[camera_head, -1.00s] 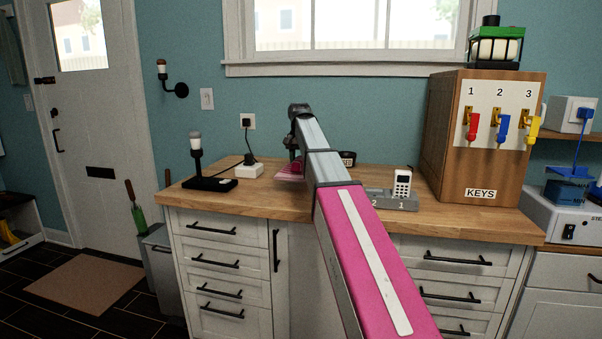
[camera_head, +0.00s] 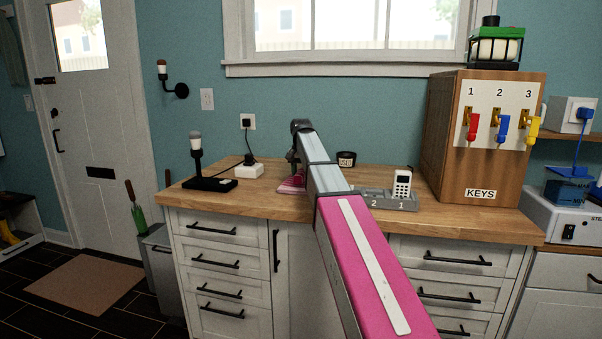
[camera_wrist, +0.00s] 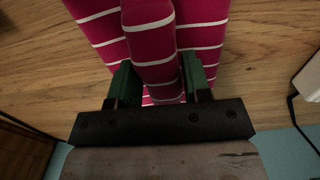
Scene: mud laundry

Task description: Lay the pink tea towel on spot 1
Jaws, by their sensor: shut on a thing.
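The pink tea towel with white stripes (camera_wrist: 205,35) fills the top middle of the wrist view. A folded roll of it lies between the green fingers of my gripper (camera_wrist: 160,76), which is shut on it. In the head view the towel (camera_head: 291,184) shows as a small pink patch at the worktop's surface, left of my arm; whether it rests fully on the wood is hard to tell. My gripper (camera_head: 293,170) is just above it, partly hidden. A grey holder (camera_head: 388,203) marked 2 and 1 stands to the right, with a white handset (camera_head: 402,184) upright in it.
The wooden worktop (camera_head: 240,204) has bare room in front of the towel. A round black tin (camera_head: 346,159) is behind my arm. The wooden key cabinet (camera_head: 485,140) stands right.

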